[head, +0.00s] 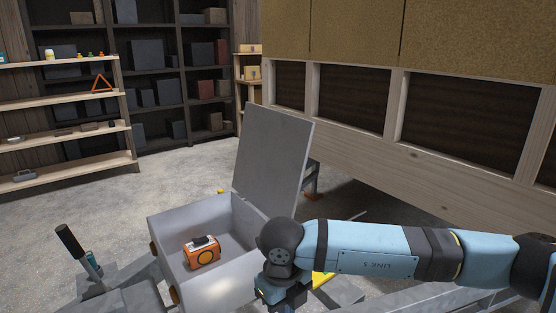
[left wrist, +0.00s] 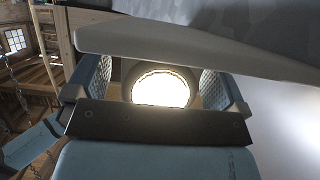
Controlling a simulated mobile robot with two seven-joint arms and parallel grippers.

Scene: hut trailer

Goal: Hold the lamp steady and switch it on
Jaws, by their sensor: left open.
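A lit lamp (left wrist: 160,91) shows in the left wrist view as a bright, round, white lens in a dark rim. It sits between the two textured fingers of my left gripper (left wrist: 158,90), which are apart. Whether either finger touches it is unclear. A dark bar hides the lens's lower part, and a pale grey edge crosses above it. My left gripper is not in the head view. My right gripper (head: 286,299) is at the bottom of the head view, by the box's right corner. Its tips are hidden or cut off.
An open grey box (head: 188,219) holds an orange case (head: 203,255) with a black top. Its lid (head: 272,155) stands raised. A bright patch lights its front wall. A black-handled lever (head: 72,243) stands left. Shelves (head: 70,99) line the back left, with clear floor before them.

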